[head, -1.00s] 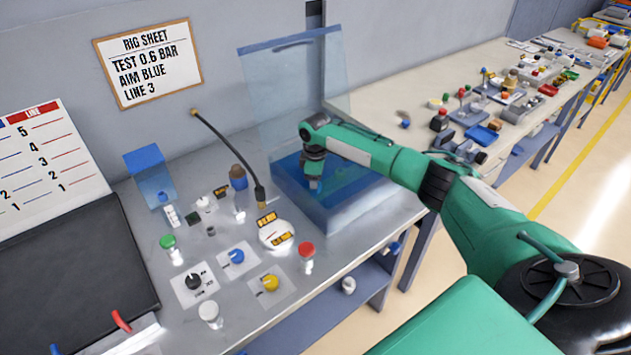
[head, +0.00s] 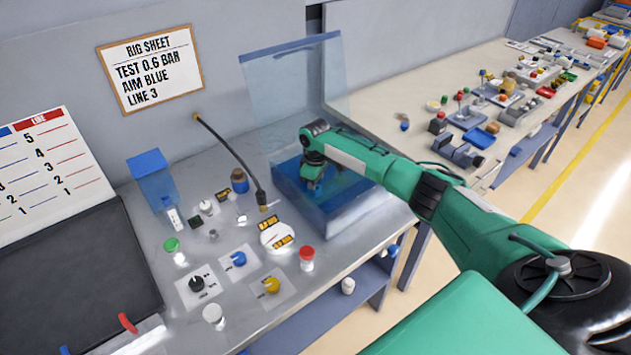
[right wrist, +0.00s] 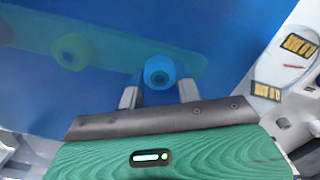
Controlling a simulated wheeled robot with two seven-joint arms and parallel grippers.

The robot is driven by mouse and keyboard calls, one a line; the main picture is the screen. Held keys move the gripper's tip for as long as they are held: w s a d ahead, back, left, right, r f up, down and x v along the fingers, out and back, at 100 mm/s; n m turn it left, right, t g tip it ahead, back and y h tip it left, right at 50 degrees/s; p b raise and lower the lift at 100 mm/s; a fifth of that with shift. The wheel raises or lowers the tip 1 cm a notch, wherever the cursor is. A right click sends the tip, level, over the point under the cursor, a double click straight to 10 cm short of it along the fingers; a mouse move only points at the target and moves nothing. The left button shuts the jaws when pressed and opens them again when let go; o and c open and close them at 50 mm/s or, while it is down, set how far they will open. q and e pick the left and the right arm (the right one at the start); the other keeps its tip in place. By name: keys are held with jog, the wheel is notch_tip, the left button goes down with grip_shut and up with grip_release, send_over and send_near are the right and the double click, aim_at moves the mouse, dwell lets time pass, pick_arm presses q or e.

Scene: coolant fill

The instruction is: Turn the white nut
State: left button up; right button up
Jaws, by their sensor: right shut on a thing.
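My right gripper (head: 312,186) reaches down into the blue see-through guard box (head: 340,216) on the bench. In the right wrist view the gripper (right wrist: 160,97) has its two pale fingers on either side of a round nut (right wrist: 160,72) with a hole. The nut looks blue through the tinted panel; I take it for the white nut. A second, yellow-green ring (right wrist: 70,52) sits to its left on a greenish bar. In the head view the nut is hidden by the gripper and the tint. My left gripper is not in view.
The clear lid (head: 295,85) stands raised behind the box. Left of the box are a round white gauge (head: 277,238), a red-capped knob (head: 307,254), blue (head: 239,259) and yellow (head: 272,286) knobs, and a black hose (head: 232,155).

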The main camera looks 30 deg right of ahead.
jog(key=m+p, duration=0.3)
jog(key=m, duration=0.1)
jog(key=shift+r+m, duration=0.15)
jog(key=shift+m, duration=0.15)
jog(key=shift+m+p, duration=1.5)
jog(key=shift+m, duration=0.5)
jog(key=o, duration=1)
notch_tip(320, 180, up, 14)
jog(key=b, duration=0.3)
jog(key=shift+f+b, duration=0.25)
jog(key=shift+b, duration=0.15)
jog(key=shift+f, duration=0.1)
